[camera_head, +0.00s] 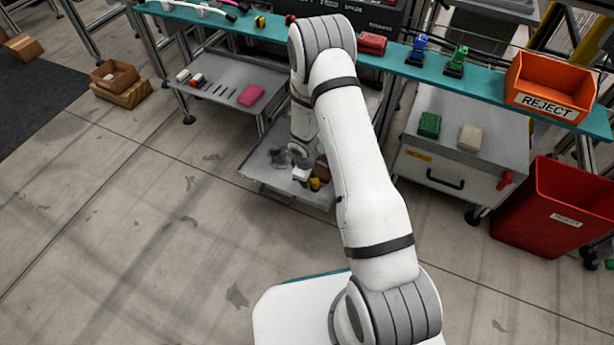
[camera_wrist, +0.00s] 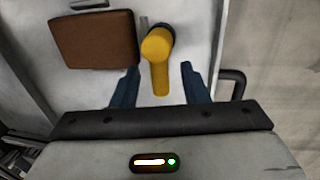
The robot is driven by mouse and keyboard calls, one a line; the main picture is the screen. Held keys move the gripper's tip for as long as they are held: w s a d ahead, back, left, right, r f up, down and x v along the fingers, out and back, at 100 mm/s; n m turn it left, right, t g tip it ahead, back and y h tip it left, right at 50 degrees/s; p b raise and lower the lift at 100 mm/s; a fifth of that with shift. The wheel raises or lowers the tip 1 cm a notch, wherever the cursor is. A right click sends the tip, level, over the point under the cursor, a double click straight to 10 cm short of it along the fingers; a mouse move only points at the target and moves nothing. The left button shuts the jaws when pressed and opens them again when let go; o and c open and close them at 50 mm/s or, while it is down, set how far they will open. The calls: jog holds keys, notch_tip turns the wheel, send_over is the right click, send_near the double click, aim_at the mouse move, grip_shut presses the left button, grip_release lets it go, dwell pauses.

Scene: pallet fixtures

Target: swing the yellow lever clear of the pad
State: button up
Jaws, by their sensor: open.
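The yellow lever (camera_wrist: 160,72) shows in the wrist view, with a round knob-like end at the top and its arm reaching down between my fingers. My gripper (camera_wrist: 158,85) is open, with one blue finger on each side of the lever and a gap on both sides. The brown pad (camera_wrist: 95,40) lies to the left of the lever, and they look apart in this view. In the head view the lever (camera_head: 315,184) is a small yellow spot beside my wrist at the low fixture. My gripper's fingers are hidden or too small there.
A dark handle-like loop (camera_wrist: 232,84) stands right of my gripper. In the head view a teal shelf (camera_head: 480,82) runs above the fixture. A grey side table (camera_head: 222,75) stands at left, a grey cabinet (camera_head: 455,150) and red bin (camera_head: 555,205) at right.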

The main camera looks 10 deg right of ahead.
notch_tip(320, 180, up, 7)
jog(key=p, duration=0.3)
jog(key=shift+s+a, duration=0.3)
jog(key=shift+s, duration=0.15)
jog(key=s+d+r+m+p, duration=0.25)
jog(key=r+p, duration=0.45)
jog(key=r, duration=1.1)
jog(key=s+d+r+m+p, duration=0.2)
jog(key=r+p, duration=0.5)
jog(key=r, duration=1.1)
jog(key=s+r+m+p, duration=0.2)
jog(key=s+r+p, duration=0.3)
jog(key=r, duration=0.6)
jog(key=s+a+r+m+p, duration=0.1)
jog(key=s+r+m+p, duration=0.1)
jog(key=s+r+p, duration=0.4)
jog(key=s+r+m+t+y+p, duration=0.1)
jog(key=s+r+m+p, duration=0.1)
jog(key=s+r+p, duration=0.3)
jog(key=s+v, duration=0.2)
jog(key=v, duration=0.9)
jog(key=shift+a+p, duration=0.25)
jog(key=shift+p, duration=0.05)
